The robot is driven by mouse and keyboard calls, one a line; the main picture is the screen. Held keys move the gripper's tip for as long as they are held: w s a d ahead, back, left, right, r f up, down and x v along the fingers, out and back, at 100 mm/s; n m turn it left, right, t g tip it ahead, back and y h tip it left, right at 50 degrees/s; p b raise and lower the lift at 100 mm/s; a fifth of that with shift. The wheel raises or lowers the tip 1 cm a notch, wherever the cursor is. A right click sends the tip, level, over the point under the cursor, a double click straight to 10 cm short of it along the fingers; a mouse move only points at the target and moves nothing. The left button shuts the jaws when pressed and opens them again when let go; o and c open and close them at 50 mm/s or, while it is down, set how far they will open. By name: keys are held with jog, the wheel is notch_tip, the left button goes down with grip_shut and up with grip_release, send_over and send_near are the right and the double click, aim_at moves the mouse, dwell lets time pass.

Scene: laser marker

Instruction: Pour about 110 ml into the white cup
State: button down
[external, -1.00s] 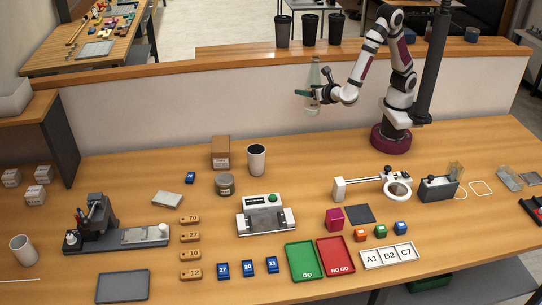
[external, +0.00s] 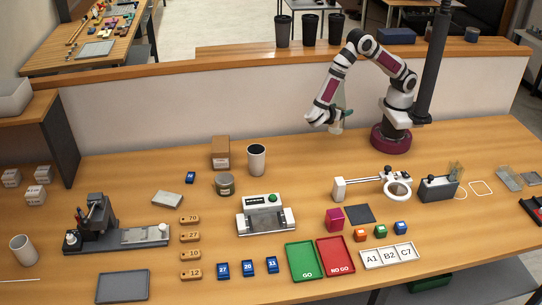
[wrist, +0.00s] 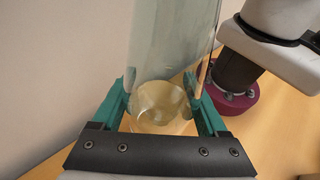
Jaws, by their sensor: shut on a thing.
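My gripper (external: 344,115) is at the back right, close to my base, with its teal fingers shut on a clear bottle (external: 337,129). The arm hides much of the bottle in the external view. In the wrist view the clear bottle (wrist: 172,38) stands between the teal fingers, with a pale yellowish round area near its lower end; I cannot tell if this is liquid or its base. A white cup (external: 256,163) with a dark inside stands upright at the back middle. Another whitish cup (external: 23,251) stands at the front left. My gripper is apart from both cups.
A lidded jar (external: 224,185) and a brown box (external: 220,152) stand near the back cup. A white-and-grey device (external: 265,215) is in front of it. A ring magnifier (external: 397,187) stands at right. A low wall (external: 190,140) runs behind the table.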

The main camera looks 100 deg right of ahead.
jog(key=w+a+m+y, duration=0.3)
jog(key=a+m+y, duration=0.6)
jog(key=y, duration=0.1)
jog(key=w+a+m+y, duration=0.2)
jog(key=a+m+y, duration=0.6)
jog(key=m+y, duration=0.15)
jog(key=w+r+m+t+y, duration=0.1)
jog(key=w+r+m+t, duration=0.3)
jog(key=w, duration=0.3)
jog(key=w+a+r+m+t+y, duration=0.1)
jog(key=w+r+m+t, duration=0.1)
jog(key=w+m+t, duration=0.4)
jog(key=w+r+m+t+y, duration=0.1)
jog(key=w+r+m+t, duration=0.2)
jog(key=w+t, duration=0.35)
jog(key=shift+g, duration=0.65)
jog(key=f, duration=0.5)
jog(key=w+f, duration=0.1)
jog(key=f, duration=0.9)
jog(key=shift+w+a+f, duration=0.1)
jog(key=shift+w, duration=0.05)
jog(key=shift+m+y, duration=0.25)
